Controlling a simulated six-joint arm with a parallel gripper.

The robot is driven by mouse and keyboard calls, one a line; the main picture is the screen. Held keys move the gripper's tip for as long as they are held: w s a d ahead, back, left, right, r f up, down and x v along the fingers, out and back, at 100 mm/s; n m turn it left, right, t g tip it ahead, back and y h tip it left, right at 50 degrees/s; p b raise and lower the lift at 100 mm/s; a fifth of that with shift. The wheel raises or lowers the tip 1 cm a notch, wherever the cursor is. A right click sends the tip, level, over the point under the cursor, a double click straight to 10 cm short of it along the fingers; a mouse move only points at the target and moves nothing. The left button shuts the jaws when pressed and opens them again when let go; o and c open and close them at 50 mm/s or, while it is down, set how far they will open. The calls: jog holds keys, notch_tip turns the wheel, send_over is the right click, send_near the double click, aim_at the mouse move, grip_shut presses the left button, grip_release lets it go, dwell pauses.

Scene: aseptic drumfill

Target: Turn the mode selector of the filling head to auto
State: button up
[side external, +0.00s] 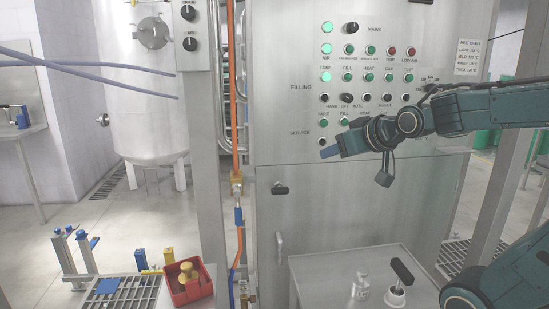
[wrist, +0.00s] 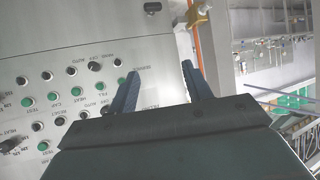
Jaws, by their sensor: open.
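The mode selector, a black knob marked HAND, OFF and AUTO, (side external: 346,98) sits in the filling rows of the grey control panel. It appears to be the dark knob below the fingers in the wrist view (wrist: 84,114). Its setting is too small to read. My gripper (side external: 329,152) is open and empty in front of the panel, lower than this knob, by the service rows. My gripper hides part of the service rows in the side view.
Green buttons and dark knobs crowd around the selector. Another black knob (wrist: 95,67) shows in the service rows. An orange hose (side external: 239,150) runs left of the cabinet. A small table (side external: 335,268) stands below, carrying a black-handled tool (side external: 401,272).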

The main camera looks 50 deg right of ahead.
jog(key=w+d+r+m+t+h, duration=0.1)
jog(key=w+d+r+m+h, duration=0.2)
jog(key=d, duration=0.5)
jog(key=m+h, duration=0.1)
jog(key=h, duration=0.4)
send_near(349, 99)
jog(key=shift+t, duration=0.4)
jog(key=v, duration=0.4)
jog(key=shift+s+f, duration=0.2)
jog(key=shift+f, duration=0.05)
jog(key=shift+w+d, duration=0.1)
jog(key=shift+d, duration=0.05)
jog(key=shift+x, duration=6.8)
jog(key=c, duration=1)
